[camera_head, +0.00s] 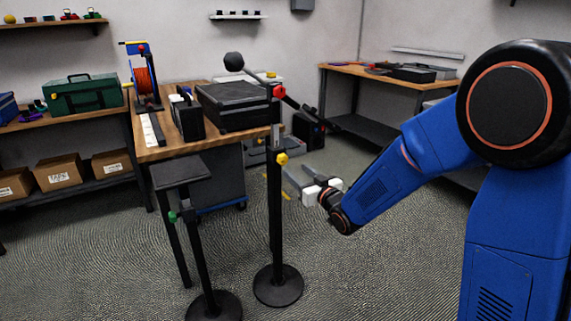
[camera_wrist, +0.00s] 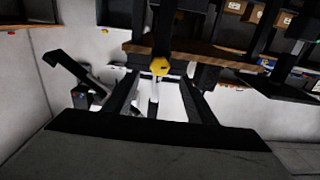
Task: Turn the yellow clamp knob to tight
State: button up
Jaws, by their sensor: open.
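The yellow clamp knob (camera_head: 281,159) sits on the upper part of a black upright stand (camera_head: 275,205) with a round base. It also shows in the wrist view as a yellow faceted knob (camera_wrist: 160,67), near the middle. My gripper (camera_head: 298,173) is open and empty, to the right of the stand and slightly below the knob, pointing toward it. In the wrist view the fingers of my gripper (camera_wrist: 164,84) lie left and right of the line to the knob. The knob appears beyond the fingertips, apart from them. The knob's exact turn position cannot be told.
A red knob (camera_head: 279,91) and an angled arm with a dark ball (camera_head: 233,62) top the stand. A shorter stand with a flat top (camera_head: 180,171) and green knob (camera_head: 173,216) stands left. The workbench (camera_head: 160,153) with black cases is behind. Open floor lies around the stands.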

aim_at(284, 161)
jog(key=x, duration=0.8)
jog(key=shift+w+a, duration=0.2)
jog(key=c, duration=1)
